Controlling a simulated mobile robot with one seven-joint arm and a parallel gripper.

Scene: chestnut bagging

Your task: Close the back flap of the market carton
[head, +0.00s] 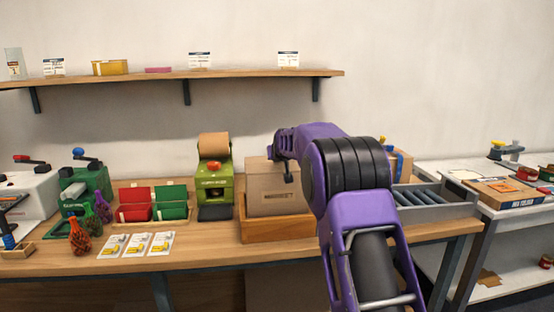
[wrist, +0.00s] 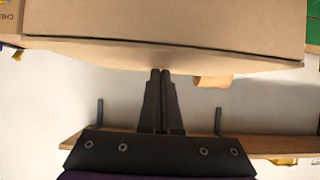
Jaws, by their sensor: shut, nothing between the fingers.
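The market carton (head: 258,203) is a plain brown box standing in a shallow wooden tray, partly hidden behind my purple arm in the head view. In the wrist view the carton (wrist: 170,22) fills the top of the picture. A dark seam runs across it, with a narrow cardboard strip (wrist: 215,57) along the edge beyond; I cannot tell for certain whether this strip is the back flap. My gripper (wrist: 160,73) is shut and empty, its fingertips at that cardboard edge. I cannot tell whether they touch it. In the head view the fingertips are not clear.
The wooden tray (head: 275,229) holds the carton. A green machine with a brown roll (head: 214,147) stands close on the left. A grey roller conveyor (head: 435,200) is on the right. A wall shelf (head: 165,79) runs above and behind. The front of the bench is partly clear.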

